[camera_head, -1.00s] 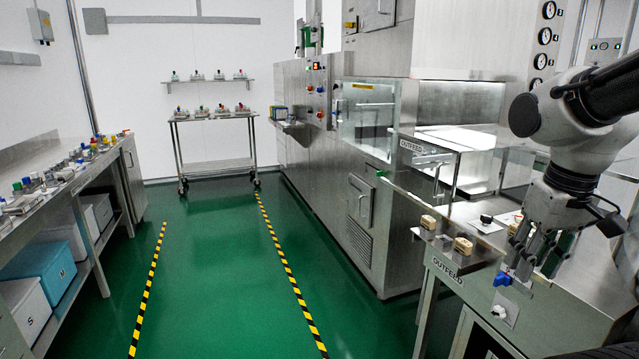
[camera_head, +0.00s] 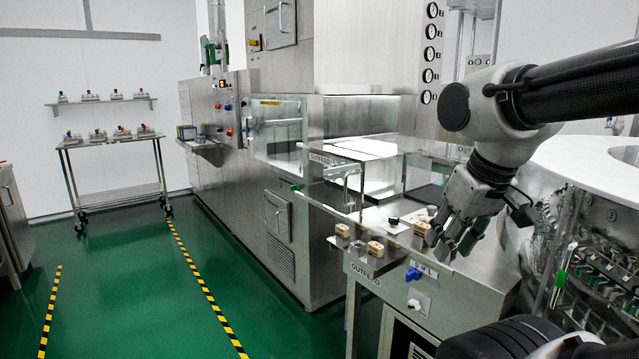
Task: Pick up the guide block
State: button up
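Several small blocks stand on the steel outfeed table (camera_head: 400,262). A tan block (camera_head: 342,230) is at its left edge, a second tan block (camera_head: 375,249) is nearer the front, and a small dark block (camera_head: 358,246) sits between them. A paler tan block (camera_head: 421,229) stands close to the left of my gripper. I cannot tell which is the guide block. My gripper (camera_head: 452,250) points down over the right part of the table, to the right of the blocks. Its fingers look apart, with nothing seen between them.
A black knob (camera_head: 393,221) on a pale plate is behind the blocks. A blue knob (camera_head: 413,274) sticks out of the table's front. The round washer (camera_head: 590,200) is close on the right. The green floor (camera_head: 130,280) at left is clear.

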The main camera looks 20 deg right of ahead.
aim_at(422, 229)
jog(key=z, duration=0.8)
